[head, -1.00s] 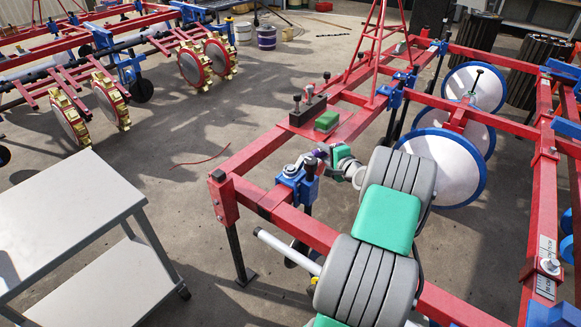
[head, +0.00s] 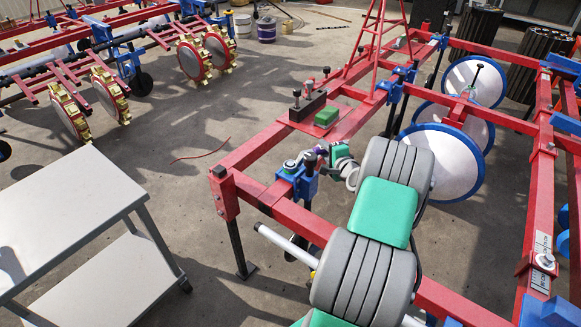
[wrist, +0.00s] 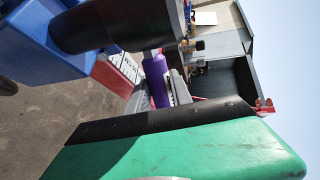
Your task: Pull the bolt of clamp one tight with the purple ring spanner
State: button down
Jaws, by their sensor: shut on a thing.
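The purple ring spanner (wrist: 155,82) is held between my gripper's grey fingers in the wrist view, its shaft running up toward a dark cylinder. In the head view only a small purple bit of it shows beside the clamp. My gripper (head: 325,151) is shut on the spanner, just right of the blue clamp (head: 298,182) on the red beam near its front left corner. A bolt head (head: 290,165) with a silvery top shows on this clamp. Whether the ring sits around the bolt is hidden. I cannot read a number on the clamp.
My arm crosses above the red frame (head: 260,195). A black block and green block (head: 327,116) sit on the beam behind. White discs with blue rims (head: 440,165) stand to the right. A grey table (head: 70,205) stands at left, with open floor between.

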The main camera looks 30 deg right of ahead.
jog(key=shift+r, duration=0.15)
jog(key=shift+r+p, duration=3.2)
jog(key=shift+r, duration=1.35)
